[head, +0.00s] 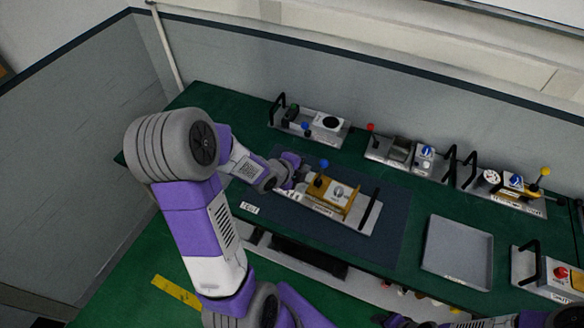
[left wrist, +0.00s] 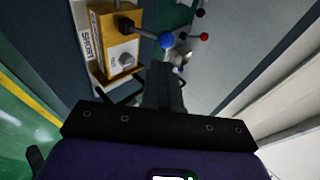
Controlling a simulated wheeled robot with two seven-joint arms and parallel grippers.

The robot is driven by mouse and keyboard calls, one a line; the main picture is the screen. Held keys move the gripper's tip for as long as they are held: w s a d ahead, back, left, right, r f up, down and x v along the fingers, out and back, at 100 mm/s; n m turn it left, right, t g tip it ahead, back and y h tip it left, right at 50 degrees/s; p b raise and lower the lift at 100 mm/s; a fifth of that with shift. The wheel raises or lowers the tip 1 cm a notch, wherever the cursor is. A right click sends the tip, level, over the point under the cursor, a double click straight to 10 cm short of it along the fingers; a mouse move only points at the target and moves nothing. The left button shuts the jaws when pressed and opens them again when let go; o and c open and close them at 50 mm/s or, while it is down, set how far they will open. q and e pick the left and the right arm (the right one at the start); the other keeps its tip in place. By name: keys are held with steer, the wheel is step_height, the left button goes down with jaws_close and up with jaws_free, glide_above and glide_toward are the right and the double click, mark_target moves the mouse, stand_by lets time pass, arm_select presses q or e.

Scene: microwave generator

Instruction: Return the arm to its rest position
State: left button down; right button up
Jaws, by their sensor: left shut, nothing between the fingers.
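My left arm comes in from the left in the head view and reaches over the green table. My left gripper (head: 301,183) is at the left end of a yellow module (head: 331,194), partly hidden by my wrist. In the left wrist view, my left gripper (left wrist: 163,88) is shut and empty. The yellow module (left wrist: 116,44) shows beside it there, with a lever ending in a blue ball (left wrist: 166,40) above the fingertips. I cannot tell whether the fingers touch the lever. Part of my right arm shows at the bottom right edge of the head view; its fingers are unclear.
The yellow module stands on a metal plate with a black handle (head: 370,209), on a dark mat (head: 392,228). Several other modules with handles and coloured knobs line the table's back. An empty grey tray (head: 457,250) lies to the right. A wall runs behind the table.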

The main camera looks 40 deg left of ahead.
arm_select(q)
steer(key=p+v, duration=0.1)
steer(key=v, duration=0.4)
steer(key=shift+s+r, duration=0.1)
steer(key=shift+r, duration=0.25)
